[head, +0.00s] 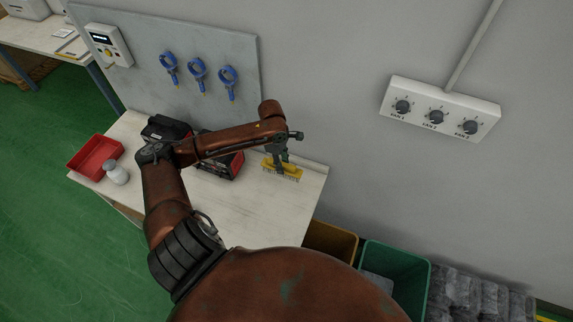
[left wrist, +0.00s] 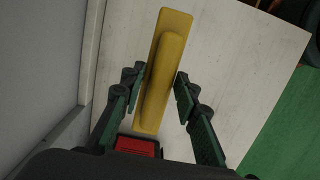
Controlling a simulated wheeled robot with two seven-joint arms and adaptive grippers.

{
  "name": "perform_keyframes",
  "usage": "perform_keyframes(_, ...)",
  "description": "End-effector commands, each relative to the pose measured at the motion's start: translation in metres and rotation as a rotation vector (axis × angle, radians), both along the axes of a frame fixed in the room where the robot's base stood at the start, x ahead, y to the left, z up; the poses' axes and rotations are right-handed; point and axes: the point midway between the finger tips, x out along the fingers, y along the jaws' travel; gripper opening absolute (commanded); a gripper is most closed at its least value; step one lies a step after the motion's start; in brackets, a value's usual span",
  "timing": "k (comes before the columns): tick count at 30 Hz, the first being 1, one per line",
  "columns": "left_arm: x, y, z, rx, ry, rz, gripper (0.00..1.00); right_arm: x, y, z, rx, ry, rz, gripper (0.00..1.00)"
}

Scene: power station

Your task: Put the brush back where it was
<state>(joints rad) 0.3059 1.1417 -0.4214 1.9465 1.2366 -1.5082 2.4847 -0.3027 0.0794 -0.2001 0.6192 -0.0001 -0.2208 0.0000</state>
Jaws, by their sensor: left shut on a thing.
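The yellow brush (head: 285,172) is at the back right of the white table (head: 245,215), bristles down, close to the wall. I cannot tell whether the bristles touch the tabletop. My left gripper (head: 279,160) reaches over it from above and is shut on its handle. In the left wrist view the long yellow back of the brush (left wrist: 164,75) lies between the two green fingers of my left gripper (left wrist: 161,88). My right gripper is not in view.
A black and red case (head: 228,164) stands left of the brush. A red tray (head: 96,157) and a white bottle (head: 117,173) are at the table's left end. Blue clamps (head: 198,72) hang on the grey panel (head: 140,65). Bins (head: 395,270) stand right of the table.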

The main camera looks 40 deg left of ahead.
Motion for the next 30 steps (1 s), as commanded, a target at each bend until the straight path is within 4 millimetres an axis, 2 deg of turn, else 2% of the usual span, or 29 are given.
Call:
perform_keyframes(3, 0.028, 0.013, -0.013, -0.001, -0.002, 0.002, 0.11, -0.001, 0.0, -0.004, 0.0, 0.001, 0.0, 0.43)
perform_keyframes(6, 0.04, 0.02, -0.035, -0.001, 0.002, 0.001, 0.11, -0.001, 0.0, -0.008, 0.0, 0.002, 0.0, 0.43)
perform_keyframes(12, 0.06, 0.03, -0.06, -0.001, 0.0, -0.001, 0.11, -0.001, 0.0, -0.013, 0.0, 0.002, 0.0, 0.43)
perform_keyframes(19, 0.068, 0.034, -0.071, 0.0, 0.0, -0.003, 0.11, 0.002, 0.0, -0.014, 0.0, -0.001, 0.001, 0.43)
perform_keyframes(25, 0.067, 0.035, -0.099, 0.001, 0.001, -0.002, 0.11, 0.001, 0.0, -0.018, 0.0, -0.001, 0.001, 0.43)
perform_keyframes(30, 0.068, 0.035, -0.101, 0.001, -0.002, -0.003, 0.11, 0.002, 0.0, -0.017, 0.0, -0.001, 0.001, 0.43)
